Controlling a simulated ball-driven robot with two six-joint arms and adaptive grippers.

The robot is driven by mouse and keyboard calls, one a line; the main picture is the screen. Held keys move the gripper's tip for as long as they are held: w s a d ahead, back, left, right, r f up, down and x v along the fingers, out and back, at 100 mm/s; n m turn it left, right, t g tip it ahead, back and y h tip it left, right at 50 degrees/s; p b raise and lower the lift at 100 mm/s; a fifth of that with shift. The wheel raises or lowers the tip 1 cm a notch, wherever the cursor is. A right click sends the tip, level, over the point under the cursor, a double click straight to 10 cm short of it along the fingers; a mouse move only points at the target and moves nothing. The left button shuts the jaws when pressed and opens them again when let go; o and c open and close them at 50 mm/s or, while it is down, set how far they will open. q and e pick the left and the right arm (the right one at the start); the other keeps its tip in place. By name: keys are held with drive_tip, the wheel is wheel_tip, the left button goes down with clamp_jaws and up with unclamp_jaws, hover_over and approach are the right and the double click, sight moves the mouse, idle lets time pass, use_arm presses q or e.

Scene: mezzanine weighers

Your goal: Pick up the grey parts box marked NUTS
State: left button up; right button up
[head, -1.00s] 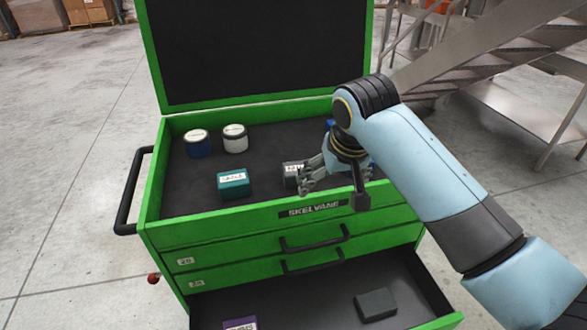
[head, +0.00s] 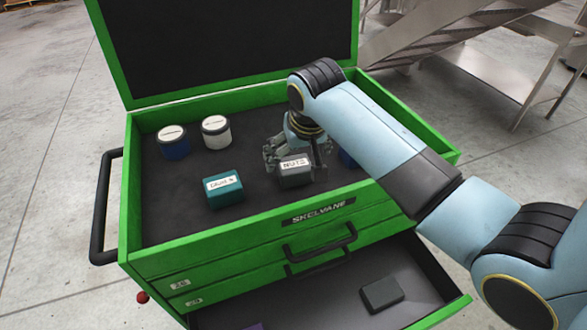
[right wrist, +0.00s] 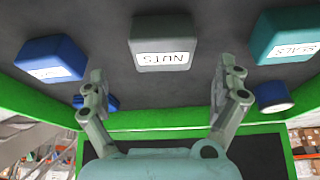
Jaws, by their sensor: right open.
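The grey parts box marked NUTS (head: 295,178) stands in the open top tray of a green tool chest, its label facing up. It also shows in the right wrist view (right wrist: 160,32), centred just beyond the fingers. My right gripper (head: 293,152) is open and empty, at the far side of the box in the head view. In the right wrist view its two fingers (right wrist: 165,82) are spread wide, with the box ahead between their lines. I see no contact. My left gripper is out of view.
A teal box (head: 225,192) sits left of the grey one. A blue box (right wrist: 52,60) is on its other side. Two round tins, blue (head: 174,146) and white (head: 216,133), stand farther back. The green chest's rim (head: 215,240) surrounds them. A lower drawer with a dark box (head: 382,293) is open.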

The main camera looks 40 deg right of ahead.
sight(294, 164)
drive_tip(key=x, duration=0.5)
drive_tip(key=shift+s+a+f+p, duration=0.1)
drive_tip(key=shift+a+f+p, duration=0.1)
drive_tip(key=shift+p, duration=0.1)
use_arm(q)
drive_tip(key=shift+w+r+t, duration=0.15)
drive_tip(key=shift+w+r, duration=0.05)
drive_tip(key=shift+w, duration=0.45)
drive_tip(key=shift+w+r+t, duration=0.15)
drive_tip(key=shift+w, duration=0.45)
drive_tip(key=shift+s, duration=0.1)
use_arm(e)
drive_tip(key=shift+c, duration=0.3)
drive_tip(key=c, duration=1.4)
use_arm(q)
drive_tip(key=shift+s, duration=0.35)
use_arm(e)
drive_tip(key=shift+r, duration=0.1)
drive_tip(key=shift+c, duration=0.2)
drive_tip(key=shift+r, duration=0.1)
